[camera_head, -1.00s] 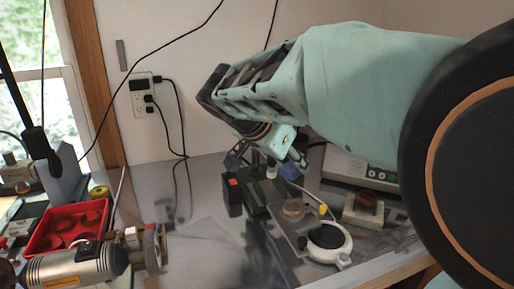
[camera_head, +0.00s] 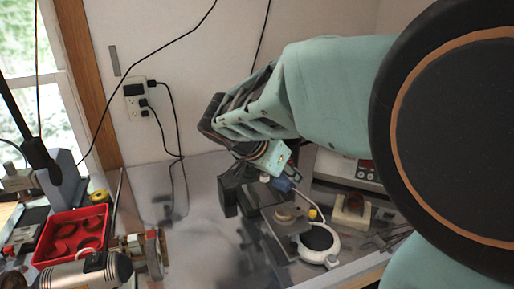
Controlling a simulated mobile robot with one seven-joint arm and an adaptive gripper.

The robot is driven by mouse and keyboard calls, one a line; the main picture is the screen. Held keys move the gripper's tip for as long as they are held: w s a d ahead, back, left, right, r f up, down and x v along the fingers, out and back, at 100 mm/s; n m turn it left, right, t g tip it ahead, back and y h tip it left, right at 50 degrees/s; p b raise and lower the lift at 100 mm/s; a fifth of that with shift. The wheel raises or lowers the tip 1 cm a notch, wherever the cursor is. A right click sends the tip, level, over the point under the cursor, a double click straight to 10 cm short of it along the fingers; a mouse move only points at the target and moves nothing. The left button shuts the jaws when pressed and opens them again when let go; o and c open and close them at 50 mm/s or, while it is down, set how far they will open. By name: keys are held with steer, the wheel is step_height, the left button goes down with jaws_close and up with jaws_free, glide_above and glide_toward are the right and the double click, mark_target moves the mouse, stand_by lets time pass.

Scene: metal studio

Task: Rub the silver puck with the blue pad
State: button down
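My gripper (camera_head: 279,179) points down over the back right of the bench, below the teal wrist. A small blue piece, which looks like the blue pad (camera_head: 283,185), is at its fingertips and appears held; the fingers are small and partly hidden. A small round greyish-tan disc, possibly the silver puck (camera_head: 286,214), lies on a grey plate just below the pad in the picture. I cannot tell whether pad and disc touch; a small gap shows between them.
A white ring-shaped device with a dark top (camera_head: 333,250) stands right of the disc. Behind it are a pale block with a brown round piece (camera_head: 352,214) and a white instrument (camera_head: 340,168). A red tray (camera_head: 45,247) is at left. The bench's middle left is clear.

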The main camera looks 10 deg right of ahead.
steer(key=b, duration=0.3)
glide_above(284, 210)
steer(key=shift+d+f, duration=0.1)
steer(key=shift+f, duration=2.8)
step_height(284, 210, down, 2)
steer(key=b, duration=0.2)
steer(key=shift+f+b, duration=0.25)
steer(key=shift+b, duration=0.1)
steer(key=c, duration=2.1)
jaws_free()
jaws_close()
steer(key=shift+f+b, duration=0.35)
steer(key=shift+b, duration=0.1)
